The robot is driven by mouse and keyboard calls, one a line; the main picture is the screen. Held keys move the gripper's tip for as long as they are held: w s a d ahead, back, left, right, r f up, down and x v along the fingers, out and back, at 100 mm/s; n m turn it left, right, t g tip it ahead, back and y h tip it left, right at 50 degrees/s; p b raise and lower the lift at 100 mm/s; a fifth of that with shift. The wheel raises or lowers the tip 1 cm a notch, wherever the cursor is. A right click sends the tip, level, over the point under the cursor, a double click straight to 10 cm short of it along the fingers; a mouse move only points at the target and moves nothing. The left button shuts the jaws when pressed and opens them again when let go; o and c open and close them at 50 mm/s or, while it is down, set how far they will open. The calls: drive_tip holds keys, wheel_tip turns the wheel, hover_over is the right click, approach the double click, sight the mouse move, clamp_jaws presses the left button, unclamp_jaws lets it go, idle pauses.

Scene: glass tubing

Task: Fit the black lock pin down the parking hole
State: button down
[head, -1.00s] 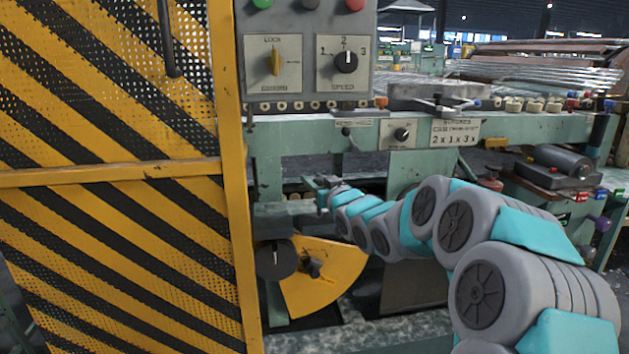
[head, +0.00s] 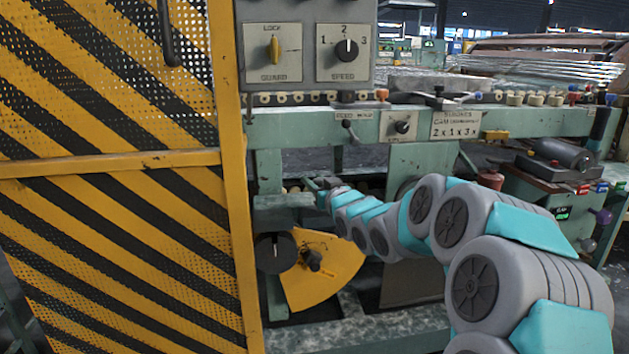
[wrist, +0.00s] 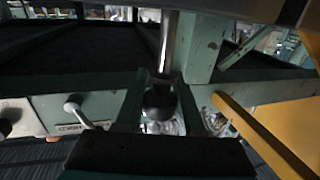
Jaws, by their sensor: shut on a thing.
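My gripper (head: 321,187) is at the far end of my arm, small in the head view, beside a green bracket (head: 284,201) under the machine's beam. In the wrist view my gripper (wrist: 158,112) is shut around a black round knob (wrist: 158,101) with a bright metal shaft (wrist: 169,45), which I take for the lock pin. The shaft runs to the top of the picture; that view looks upside down, so it points downward. Its tip is out of view. I cannot make out the parking hole, nor whether the shaft is in it.
A striped yellow guard (head: 120,230) stands at left; its yellow edge also shows in the wrist view (wrist: 265,135). Below the bracket are a yellow sector plate (head: 325,280) and a black disc (head: 275,253). A small lever (head: 350,130) sits on the beam.

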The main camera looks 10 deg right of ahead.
drive_tip(key=shift+f+b, duration=1)
drive_tip(key=shift+f, duration=1.15)
drive_tip(key=shift+c, duration=2.2)
unclamp_jaws()
drive_tip(key=v, duration=0.8)
